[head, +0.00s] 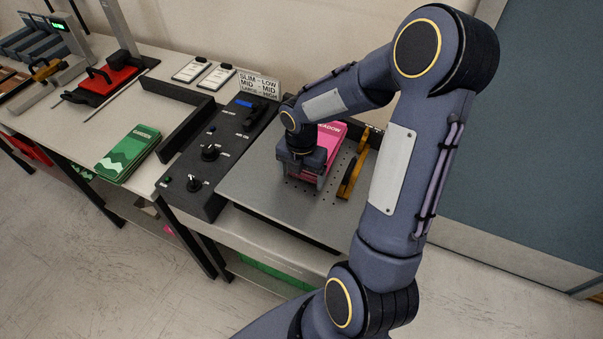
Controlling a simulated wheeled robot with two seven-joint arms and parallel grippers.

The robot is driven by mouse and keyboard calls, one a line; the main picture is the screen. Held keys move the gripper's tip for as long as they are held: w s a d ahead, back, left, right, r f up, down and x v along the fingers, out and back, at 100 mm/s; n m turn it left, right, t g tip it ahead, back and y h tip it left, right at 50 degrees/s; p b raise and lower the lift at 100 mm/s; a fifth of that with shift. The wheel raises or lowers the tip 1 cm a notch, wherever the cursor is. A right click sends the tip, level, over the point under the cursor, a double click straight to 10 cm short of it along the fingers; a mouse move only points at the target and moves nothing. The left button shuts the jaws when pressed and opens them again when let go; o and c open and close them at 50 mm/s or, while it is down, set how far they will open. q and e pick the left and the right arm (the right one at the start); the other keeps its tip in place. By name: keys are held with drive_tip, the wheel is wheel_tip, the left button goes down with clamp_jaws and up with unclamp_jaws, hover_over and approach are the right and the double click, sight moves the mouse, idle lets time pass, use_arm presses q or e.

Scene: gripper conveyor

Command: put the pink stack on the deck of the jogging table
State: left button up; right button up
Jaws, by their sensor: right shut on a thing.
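The pink stack (330,137) is at the jogging table's grey perforated deck (265,195), partly hidden by my right gripper. My right gripper (304,178) points down over the deck and is shut on the pink stack. I cannot tell whether the stack's underside touches the deck. My left gripper is not in view.
A yellow guide (352,177) stands on the deck right of the stack. A black control panel (205,155) with knobs borders the deck on the left. A green stack (128,153) lies on the table further left. A label sign (259,84) stands behind the panel.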

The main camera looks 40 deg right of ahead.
drive_tip(key=shift+f, duration=0.2)
drive_tip(key=o, duration=1.2)
drive_tip(key=shift+o, duration=0.2)
wheel_tip(320, 180, up, 13)
drive_tip(key=s+a+r+m+t+y, duration=0.1)
drive_tip(key=s+a+m, duration=0.4)
drive_tip(key=m, duration=0.7)
drive_tip(key=s+a+r+m+t+y, duration=0.2)
drive_tip(key=s+a+m+t, duration=0.2)
drive_tip(key=s+m, duration=0.6)
drive_tip(key=shift+a+m+t+y+p, duration=0.3)
drive_tip(key=shift+a+m+y+p, duration=0.15)
drive_tip(key=shift+a+m, duration=1)
drive_tip(key=shift+d, duration=0.15)
